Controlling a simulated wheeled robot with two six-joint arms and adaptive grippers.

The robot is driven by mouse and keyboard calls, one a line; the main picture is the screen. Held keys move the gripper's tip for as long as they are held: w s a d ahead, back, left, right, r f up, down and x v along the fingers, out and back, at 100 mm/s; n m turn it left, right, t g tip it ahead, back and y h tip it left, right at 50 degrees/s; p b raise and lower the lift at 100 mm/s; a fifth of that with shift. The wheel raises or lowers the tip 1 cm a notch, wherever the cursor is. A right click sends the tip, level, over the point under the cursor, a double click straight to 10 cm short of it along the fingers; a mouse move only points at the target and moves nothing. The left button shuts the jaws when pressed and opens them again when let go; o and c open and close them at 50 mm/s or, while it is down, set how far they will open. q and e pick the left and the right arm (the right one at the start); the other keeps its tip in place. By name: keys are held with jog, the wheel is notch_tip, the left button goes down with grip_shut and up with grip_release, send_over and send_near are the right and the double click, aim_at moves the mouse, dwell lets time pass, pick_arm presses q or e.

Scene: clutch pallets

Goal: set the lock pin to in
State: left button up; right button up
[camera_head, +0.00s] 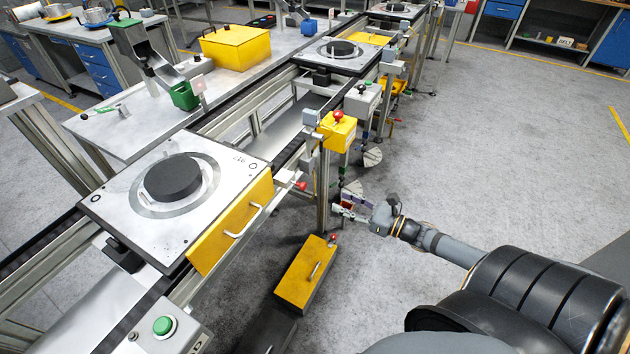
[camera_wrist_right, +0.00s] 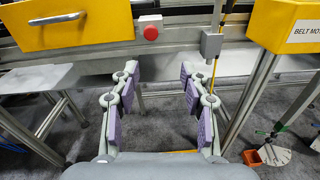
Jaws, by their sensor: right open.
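A red knob on a light mount, which looks like the lock pin (camera_head: 301,185), is on the side of the conveyor rail near the pallet's right corner. It also shows in the right wrist view (camera_wrist_right: 151,33), facing the camera; I cannot tell how deep it sits. The pallet (camera_head: 232,157) carries a dark round disc and has a yellow front panel (camera_head: 230,234) with a handle. My right gripper (camera_head: 343,209) is open and empty, apart from the knob and to its right. In the right wrist view its fingers (camera_wrist_right: 160,85) are spread below the knob. My left gripper is not in view.
A yellow box with a red button (camera_head: 338,131) stands on a post beside the rail. A lower yellow box (camera_head: 305,275) with a handle is near the floor. A green button panel (camera_head: 165,328) is at the front. The floor on the right is clear.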

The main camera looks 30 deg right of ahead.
jog(key=r+n, duration=0.1)
jog(key=n, duration=0.1)
jog(key=y+b, duration=0.1)
jog(key=b, duration=0.3)
send_near(305, 187)
jog(key=x, duration=0.3)
jog(key=b+x, duration=0.1)
jog(key=x, duration=0.2)
jog(key=shift+w+a+r, duration=0.1)
jog(key=shift+w, duration=0.25)
jog(key=shift+w+a+m, duration=0.3)
jog(key=shift+w+a, duration=0.1)
jog(key=shift+w, duration=0.2)
grip_shut()
